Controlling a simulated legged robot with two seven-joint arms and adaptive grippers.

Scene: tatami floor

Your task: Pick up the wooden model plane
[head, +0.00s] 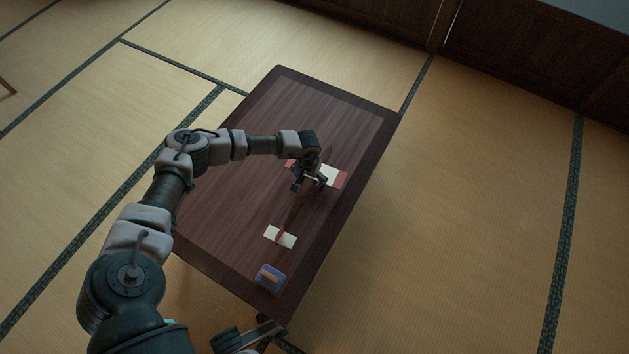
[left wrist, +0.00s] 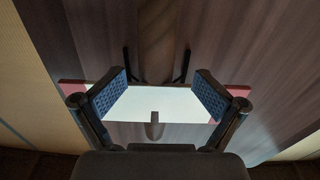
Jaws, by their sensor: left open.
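The wooden model plane lies on the dark table, with a brown fuselage (head: 294,212), a white wing (head: 333,175) with red ends, and a white tail with a red fin (head: 280,237). My left gripper (head: 309,184) is over the wing and hides part of it. In the left wrist view, the open left gripper (left wrist: 158,92) has its two blue-padded fingers apart over the white wing (left wrist: 155,108), either side of the fuselage line. The fuselage (left wrist: 157,40) runs up the picture. Whether the fingers touch the plane I cannot tell. Part of my right gripper (head: 264,331) shows at the bottom edge.
The dark wooden table (head: 240,190) stands on a tatami floor (head: 450,210). The table's left and far parts are bare. A wood-panelled wall is at the back.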

